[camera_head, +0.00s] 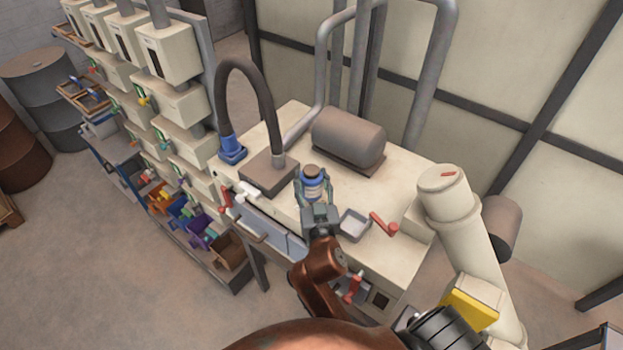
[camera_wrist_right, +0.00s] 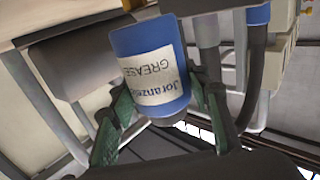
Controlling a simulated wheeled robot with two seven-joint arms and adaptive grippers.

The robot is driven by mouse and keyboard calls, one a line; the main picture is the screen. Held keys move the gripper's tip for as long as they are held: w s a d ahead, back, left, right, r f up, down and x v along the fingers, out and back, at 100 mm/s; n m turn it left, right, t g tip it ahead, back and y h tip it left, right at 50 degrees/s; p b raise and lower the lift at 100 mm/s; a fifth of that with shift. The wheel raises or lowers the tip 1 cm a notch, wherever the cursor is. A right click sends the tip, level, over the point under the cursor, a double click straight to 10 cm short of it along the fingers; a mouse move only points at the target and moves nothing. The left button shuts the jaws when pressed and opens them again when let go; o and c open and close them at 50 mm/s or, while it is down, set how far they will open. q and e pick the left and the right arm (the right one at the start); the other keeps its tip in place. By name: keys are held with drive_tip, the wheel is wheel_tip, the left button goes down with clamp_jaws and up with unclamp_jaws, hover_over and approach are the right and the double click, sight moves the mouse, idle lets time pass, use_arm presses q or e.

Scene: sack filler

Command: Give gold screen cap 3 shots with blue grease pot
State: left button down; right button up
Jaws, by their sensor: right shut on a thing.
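The blue grease pot (camera_head: 314,190) has a brownish top and stands out above the cream machine table in the head view. My right gripper (camera_head: 315,197) is shut around it, with its arm coming up from the bottom. In the right wrist view the blue pot (camera_wrist_right: 170,50) shows a white label reading GREASE, upside down, between the green-grey fingers of my right gripper (camera_wrist_right: 160,110). I cannot make out a gold screen cap in either view. My left gripper is not in view.
The cream machine table (camera_head: 290,130) carries a brown motor drum (camera_head: 348,136), a black hose (camera_head: 272,85), a small grey tray (camera_head: 354,224) and a red crank (camera_head: 384,224). A rack with coloured bins (camera_head: 200,232) stands left. A thick cream pipe (camera_head: 475,245) stands right.

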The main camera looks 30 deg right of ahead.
sight(311, 169)
drive_tip(key=shift+r+p, duration=2.3)
drive_tip(key=shift+r, duration=0.35)
drive_tip(key=shift+f, duration=0.1)
